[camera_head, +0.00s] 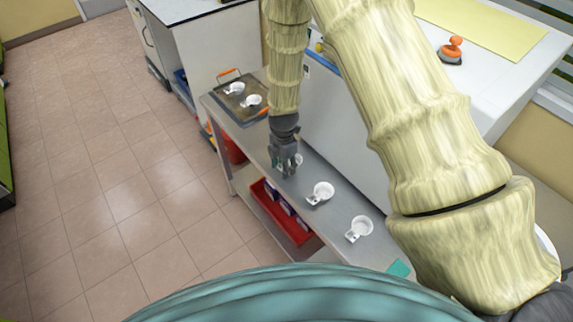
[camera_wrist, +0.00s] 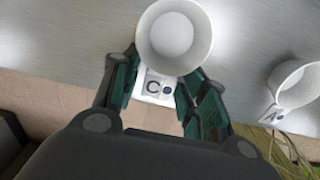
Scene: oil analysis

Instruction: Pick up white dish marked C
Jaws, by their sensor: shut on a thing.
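The white dish marked C (camera_wrist: 201,50) is a round cup with a square tab bearing a black C and a dark dot, seen at the top of the wrist view. My gripper (camera_wrist: 158,92) is shut on its tab, one dark green finger on each side. In the head view my gripper (camera_head: 286,165) is at the metal bench, and it mostly hides the dish, of which a bit of white rim (camera_head: 299,160) shows. I cannot tell whether the dish touches the bench.
A similar white dish (camera_wrist: 296,84) with a partly seen letter is to the right in the wrist view. In the head view two dishes (camera_head: 321,191) (camera_head: 361,227) stand nearer on the bench (camera_head: 332,215). A tray (camera_head: 226,102) with two more dishes lies at its far end. A white cabinet wall borders the bench's right.

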